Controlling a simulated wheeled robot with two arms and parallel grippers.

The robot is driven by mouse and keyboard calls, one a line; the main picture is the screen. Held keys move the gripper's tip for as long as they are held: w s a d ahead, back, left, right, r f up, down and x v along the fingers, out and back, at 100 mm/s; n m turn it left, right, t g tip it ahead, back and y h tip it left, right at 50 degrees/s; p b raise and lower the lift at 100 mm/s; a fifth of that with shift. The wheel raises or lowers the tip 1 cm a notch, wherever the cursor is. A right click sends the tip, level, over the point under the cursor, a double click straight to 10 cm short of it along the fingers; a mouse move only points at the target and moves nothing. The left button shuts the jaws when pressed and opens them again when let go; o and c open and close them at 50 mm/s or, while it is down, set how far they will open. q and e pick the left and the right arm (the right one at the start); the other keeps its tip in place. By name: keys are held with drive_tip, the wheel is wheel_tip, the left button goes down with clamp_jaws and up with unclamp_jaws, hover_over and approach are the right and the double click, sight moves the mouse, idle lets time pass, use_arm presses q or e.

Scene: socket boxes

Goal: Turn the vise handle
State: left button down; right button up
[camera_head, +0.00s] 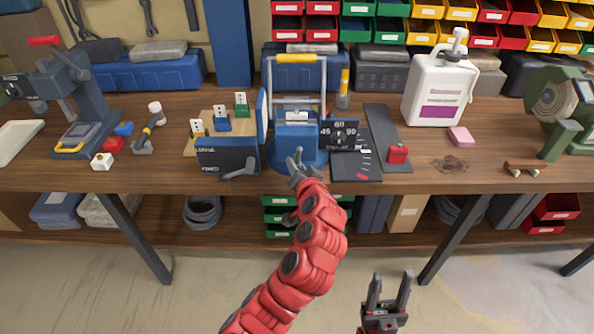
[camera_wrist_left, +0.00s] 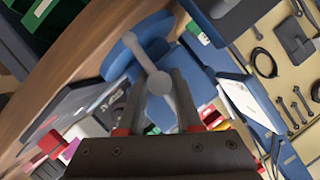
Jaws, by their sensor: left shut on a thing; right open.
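The blue vise (camera_head: 296,133) stands on the bench in the middle of the head view. In the left wrist view its round blue base (camera_wrist_left: 122,60) shows, with the grey vise handle (camera_wrist_left: 148,60) in front of it. The rounded end of the handle lies between the fingers of my left gripper (camera_wrist_left: 158,98), which is shut on it. In the head view my left gripper (camera_head: 298,160) is at the vise's front, and the handle is hard to tell from the fingers. My right gripper (camera_head: 388,285) is open and empty, low in front of the bench.
A dark board with a lever (camera_head: 228,155) stands left of the vise. A dark angle sign (camera_head: 340,134) and a grey plate with a red block (camera_head: 397,154) are to its right. A white pump jug (camera_head: 440,92) stands farther right. The bench's front edge (camera_head: 430,186) is clear there.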

use_arm(q)
drive_tip(key=m+y, duration=0.1)
drive_tip(key=m+y+b, duration=0.1)
drive_tip(key=m, duration=0.1)
drive_tip(key=shift+f+t, duration=0.3)
drive_tip(key=shift+f, duration=0.05)
drive_tip(key=m, duration=0.2)
drive_tip(key=m+t+y+b, duration=0.1)
drive_tip(key=m, duration=0.1)
drive_tip(key=shift+d+t, duration=0.1)
drive_tip(key=shift+t, duration=0.2)
drive_tip(key=m+t+b, duration=0.1)
drive_tip(key=m, duration=0.3)
drive_tip(key=shift+y, duration=0.4)
drive_tip(key=shift+m+t+h, duration=0.3)
drive_tip(key=shift+m+t, duration=0.7)
drive_tip(key=shift+m, duration=1.5)
drive_tip(key=c, duration=0.6)
unclamp_jaws()
drive_tip(key=shift+r, duration=0.1)
